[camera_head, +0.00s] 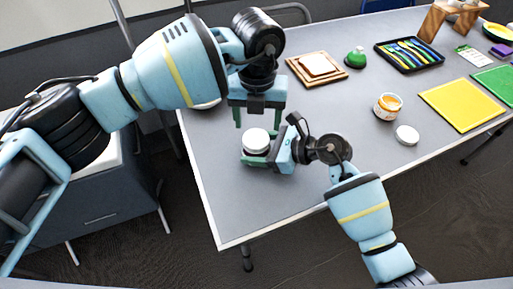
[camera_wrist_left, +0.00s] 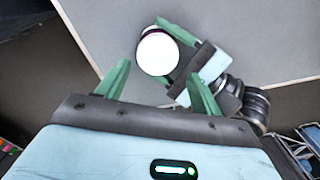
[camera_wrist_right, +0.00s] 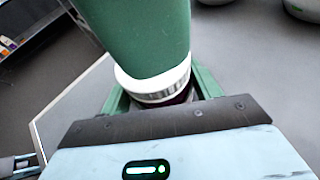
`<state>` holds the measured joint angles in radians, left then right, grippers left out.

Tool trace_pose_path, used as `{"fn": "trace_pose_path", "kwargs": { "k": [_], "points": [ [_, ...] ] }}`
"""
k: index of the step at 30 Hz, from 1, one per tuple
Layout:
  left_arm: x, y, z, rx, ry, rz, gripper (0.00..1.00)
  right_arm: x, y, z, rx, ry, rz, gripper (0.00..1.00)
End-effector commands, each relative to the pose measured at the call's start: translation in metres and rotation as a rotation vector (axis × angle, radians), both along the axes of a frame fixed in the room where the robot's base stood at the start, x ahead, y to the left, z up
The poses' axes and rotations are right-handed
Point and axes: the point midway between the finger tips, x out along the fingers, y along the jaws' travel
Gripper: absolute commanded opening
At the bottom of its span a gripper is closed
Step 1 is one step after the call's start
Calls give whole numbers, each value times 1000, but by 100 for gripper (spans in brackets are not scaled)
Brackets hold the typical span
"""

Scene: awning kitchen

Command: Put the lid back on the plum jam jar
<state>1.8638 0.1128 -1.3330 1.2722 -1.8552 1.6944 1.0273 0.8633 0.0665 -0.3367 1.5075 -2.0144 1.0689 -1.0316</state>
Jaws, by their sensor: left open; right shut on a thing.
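A jar with a white lid (camera_head: 256,137) is at the near left part of the table, between the fingers of my right gripper (camera_head: 258,160), which is shut on it. In the right wrist view the white lid (camera_wrist_right: 155,90) sits on top of the jar, with dark plum jar body (camera_wrist_right: 182,98) just below it. I cannot tell whether the lid is fully seated. My left gripper (camera_head: 259,116) is open and empty, pointing down just above the lid. One of its green fingers (camera_wrist_right: 140,35) hides part of the lid in the right wrist view.
An open orange jar (camera_head: 387,108) stands farther right, with a loose white lid (camera_head: 407,135) beside it. The table's near middle is free.

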Motion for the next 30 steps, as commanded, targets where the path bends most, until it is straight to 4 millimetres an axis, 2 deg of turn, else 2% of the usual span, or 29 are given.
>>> {"fn": "trace_pose_path", "kwargs": {
  "k": [6,12,25,30],
  "points": [
    [0,1,16,1,1,260,66,1,-2,-1,-3,1,-3,0],
    [-1,2,26,3,2,434,66,1,-2,-1,-2,0,-4,0],
    [-1,3,29,4,2,480,66,1,-2,-1,-2,-1,-4,0],
    [-1,3,19,5,3,480,66,1,-2,0,-2,-1,-4,0]
  ]
}}
